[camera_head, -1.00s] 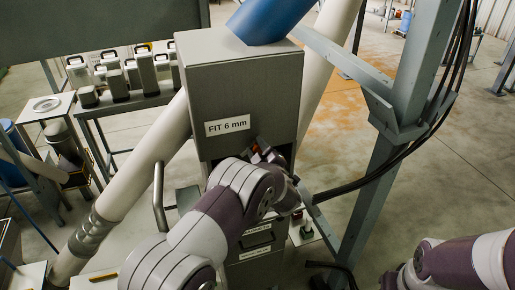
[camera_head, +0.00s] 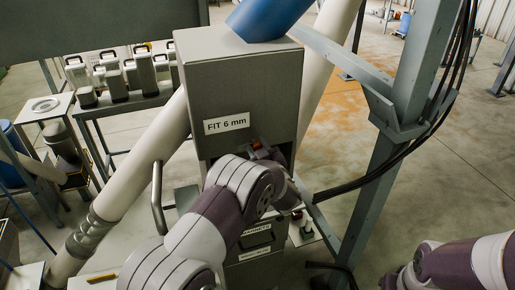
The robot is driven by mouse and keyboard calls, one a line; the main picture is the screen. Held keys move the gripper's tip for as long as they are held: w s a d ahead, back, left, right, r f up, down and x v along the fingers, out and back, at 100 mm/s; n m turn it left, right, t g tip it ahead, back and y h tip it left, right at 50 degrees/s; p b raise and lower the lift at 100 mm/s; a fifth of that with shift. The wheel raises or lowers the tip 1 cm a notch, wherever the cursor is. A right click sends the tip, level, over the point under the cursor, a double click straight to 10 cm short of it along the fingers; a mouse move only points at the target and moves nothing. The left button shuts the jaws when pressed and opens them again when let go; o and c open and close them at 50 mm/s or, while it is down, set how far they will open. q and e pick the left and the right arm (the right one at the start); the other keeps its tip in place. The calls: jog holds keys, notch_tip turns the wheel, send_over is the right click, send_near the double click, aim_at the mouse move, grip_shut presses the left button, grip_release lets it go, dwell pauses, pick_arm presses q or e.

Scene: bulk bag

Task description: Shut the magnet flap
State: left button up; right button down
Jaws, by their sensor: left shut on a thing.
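The grey metal housing (camera_head: 240,85) stands in the middle, with a "FIT 6 mm" label on its front. Below its front edge is a dark opening, mostly hidden by my left arm. My left gripper (camera_head: 262,151) is at this edge, just below the label, beside a small orange part. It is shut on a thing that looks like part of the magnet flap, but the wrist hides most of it. A lower grey box with a "MAGNETS" label (camera_head: 257,228) and a dark handle shows under my wrist. My right arm is at the lower right, and its jaws are not clear.
A blue pipe (camera_head: 268,18) enters the housing top. A grey steel post (camera_head: 385,150) with black cables stands close on the right. A pale slanting pipe (camera_head: 140,165) runs on the left. Several canisters (camera_head: 145,76) stand on a bench behind.

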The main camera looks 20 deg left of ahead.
pick_arm(q)
jog(key=shift+w+r+m, duration=0.1)
jog(key=shift+r+m, duration=0.25)
jog(key=shift+m, duration=0.05)
jog(key=o, duration=1)
jog(key=shift+o, duration=0.2)
jog(key=shift+f, duration=0.1)
jog(key=shift+s+d+f+b, duration=0.2)
jog(key=shift+s+b, duration=0.1)
jog(key=shift+s, duration=0.05)
jog(key=b+v, duration=0.4)
jog(key=v, duration=0.8)
jog(key=shift+r+b, duration=0.2)
jog(key=shift+b, duration=0.1)
